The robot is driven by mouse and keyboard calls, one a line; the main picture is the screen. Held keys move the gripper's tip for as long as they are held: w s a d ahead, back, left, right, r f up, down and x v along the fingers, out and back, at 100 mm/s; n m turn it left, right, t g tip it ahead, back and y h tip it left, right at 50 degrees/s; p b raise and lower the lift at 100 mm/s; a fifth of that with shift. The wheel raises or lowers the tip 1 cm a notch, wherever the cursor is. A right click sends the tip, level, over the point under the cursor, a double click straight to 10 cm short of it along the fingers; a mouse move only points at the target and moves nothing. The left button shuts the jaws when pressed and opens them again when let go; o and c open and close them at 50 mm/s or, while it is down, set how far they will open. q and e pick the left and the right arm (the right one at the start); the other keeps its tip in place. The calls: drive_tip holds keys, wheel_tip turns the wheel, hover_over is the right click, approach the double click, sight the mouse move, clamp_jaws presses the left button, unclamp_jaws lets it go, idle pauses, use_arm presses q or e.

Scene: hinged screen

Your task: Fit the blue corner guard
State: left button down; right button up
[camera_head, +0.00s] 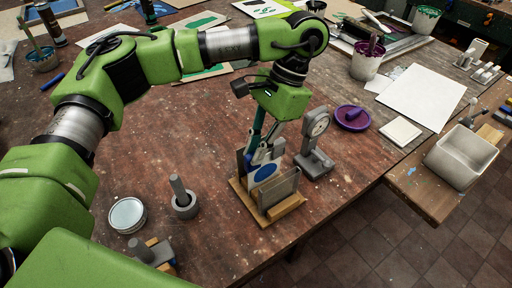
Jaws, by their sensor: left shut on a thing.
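My left gripper (264,157) comes down from above over a small wooden base (286,207) near the table's front edge. It is shut on a blue piece, which looks like the blue corner guard (265,172). The guard is partly hidden by the fingers, and I cannot tell whether it touches the screen. Upright grey, see-through-looking panels of the hinged screen (283,188) stand on the base, just in front of the guard. My right gripper is not in view.
A grey dial gauge stand (315,150) is close on the right of the base. A mortar with pestle (184,205), a round tin (127,215) and a grey block tool (150,252) stand to the left. A purple dish (353,118) lies behind. The table edge is near.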

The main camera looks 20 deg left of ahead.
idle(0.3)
use_arm(q)
drive_tip(key=c, duration=2)
unclamp_jaws()
wheel_tip(320, 180, up, 7)
drive_tip(key=p, duration=0.6)
drive_tip(key=shift+s+f, duration=0.1)
